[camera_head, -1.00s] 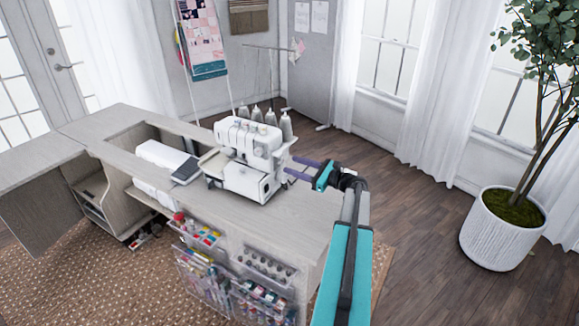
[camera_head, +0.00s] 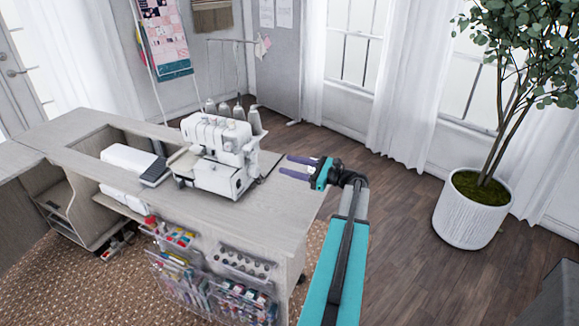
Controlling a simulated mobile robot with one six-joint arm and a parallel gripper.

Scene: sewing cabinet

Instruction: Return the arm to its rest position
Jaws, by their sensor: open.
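The arm reaches up from the bottom of the picture. A white serger (camera_head: 214,160) with several thread cones stands on the cabinet (camera_head: 215,207), left of my gripper, with a gap between them.
A white sewing machine (camera_head: 127,160) sits in the cabinet's recess. Clear pockets with sewing supplies (camera_head: 200,275) hang on the cabinet's front. A potted plant (camera_head: 470,215) stands at right. Wooden floor (camera_head: 400,225) is free between cabinet and plant. Curtained windows line the back.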

